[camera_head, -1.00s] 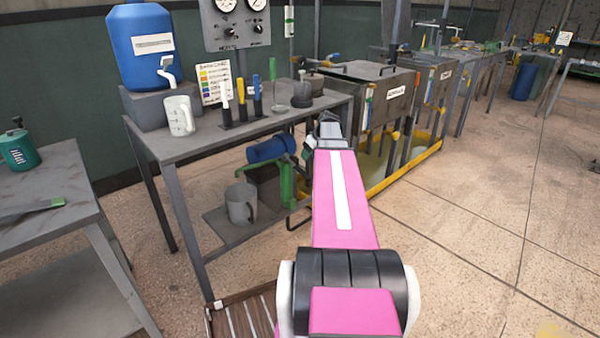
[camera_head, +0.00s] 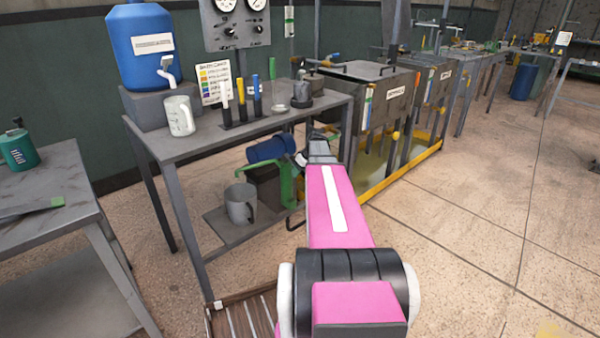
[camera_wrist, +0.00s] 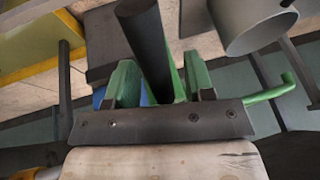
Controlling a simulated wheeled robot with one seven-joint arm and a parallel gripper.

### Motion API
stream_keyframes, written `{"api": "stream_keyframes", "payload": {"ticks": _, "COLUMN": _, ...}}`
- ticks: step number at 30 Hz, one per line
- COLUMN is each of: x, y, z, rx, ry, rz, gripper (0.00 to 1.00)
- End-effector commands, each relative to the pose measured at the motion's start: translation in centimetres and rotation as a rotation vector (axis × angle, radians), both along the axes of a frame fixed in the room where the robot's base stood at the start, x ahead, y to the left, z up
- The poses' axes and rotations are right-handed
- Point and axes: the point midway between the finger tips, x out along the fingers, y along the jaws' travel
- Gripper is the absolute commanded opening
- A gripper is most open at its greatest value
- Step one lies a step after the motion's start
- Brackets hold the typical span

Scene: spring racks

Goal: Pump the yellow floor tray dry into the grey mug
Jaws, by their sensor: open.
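The green hand pump (camera_head: 286,186) stands on the lower shelf of the bench, beside the grey mug (camera_head: 240,204). The mug also shows at the upper right of the wrist view (camera_wrist: 250,22). The yellow floor tray (camera_head: 412,168) lies under the tanks, with yellowish liquid inside. My gripper (camera_wrist: 158,66) is open, with its two green-faced fingers apart. A dark bar (camera_wrist: 146,38), apparently the pump's handle, runs between the fingers in the wrist view. Contact cannot be told. In the head view my pink arm partly hides the pump and the fingers.
A blue cylinder (camera_head: 270,149) lies behind the pump. Tanks (camera_head: 372,98) stand to the right on legs. Open floor (camera_head: 480,210) lies to the right.

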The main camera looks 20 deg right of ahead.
Motion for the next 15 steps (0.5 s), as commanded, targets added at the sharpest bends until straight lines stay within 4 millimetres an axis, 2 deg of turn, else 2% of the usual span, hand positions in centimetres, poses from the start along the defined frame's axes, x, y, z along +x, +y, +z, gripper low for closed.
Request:
{"api": "stream_keyframes", "payload": {"ticks": 2, "x": -0.01, "y": 0.01, "z": 0.01, "rx": 0.0, "ry": 0.0, "rz": 0.0, "gripper": 0.48}}
{"api": "stream_keyframes", "payload": {"ticks": 6, "x": -0.01, "y": 0.0, "z": 0.02, "rx": 0.0, "ry": 0.0, "rz": 0.0, "gripper": 0.03}}
{"api": "stream_keyframes", "payload": {"ticks": 7, "x": -0.01, "y": 0.0, "z": 0.02, "rx": 0.0, "ry": 0.0, "rz": 0.0, "gripper": 0.0}}
{"api": "stream_keyframes", "payload": {"ticks": 15, "x": 0.03, "y": -0.04, "z": 0.76, "rx": -0.021, "ry": 0.066, "rz": 0.004, "gripper": 0.0}}
